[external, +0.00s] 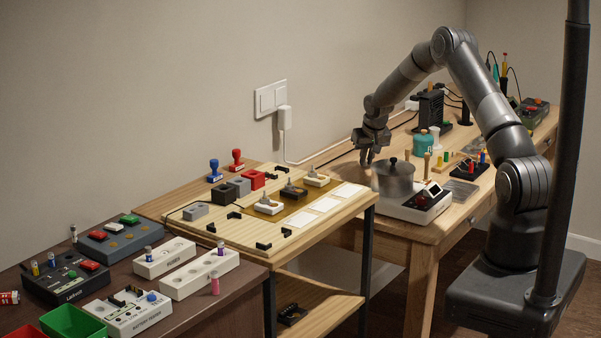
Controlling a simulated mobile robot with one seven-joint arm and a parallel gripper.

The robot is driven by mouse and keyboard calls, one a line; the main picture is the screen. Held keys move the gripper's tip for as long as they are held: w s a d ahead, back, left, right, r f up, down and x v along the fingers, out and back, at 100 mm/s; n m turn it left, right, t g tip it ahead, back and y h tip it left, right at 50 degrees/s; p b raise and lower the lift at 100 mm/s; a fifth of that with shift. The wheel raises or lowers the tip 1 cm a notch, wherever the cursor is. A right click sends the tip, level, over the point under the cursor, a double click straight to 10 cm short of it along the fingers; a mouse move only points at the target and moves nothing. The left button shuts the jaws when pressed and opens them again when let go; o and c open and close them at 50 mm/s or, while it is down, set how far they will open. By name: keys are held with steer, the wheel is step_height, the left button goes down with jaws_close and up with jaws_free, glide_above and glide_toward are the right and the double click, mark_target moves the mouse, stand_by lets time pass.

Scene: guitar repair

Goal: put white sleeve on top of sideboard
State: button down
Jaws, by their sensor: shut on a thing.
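My gripper (367,158) points down over the wooden workbench (385,238), just left of a grey metal pot (396,178). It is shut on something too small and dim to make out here. I cannot pick out a white sleeve for certain in this view. A dark brown cabinet top (222,297) at the lower left may be the sideboard; I cannot be sure.
A middle table (180,206) holds a wooden board with white cards (326,204), stamps (237,159) and small blocks. Battery testers (68,277) and a green bin (72,321) crowd the brown top. A soldering station (431,108) stands behind the pot.

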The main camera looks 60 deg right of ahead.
steer(key=c, duration=1.5)
jaws_free()
steer(key=shift+f, duration=0.1)
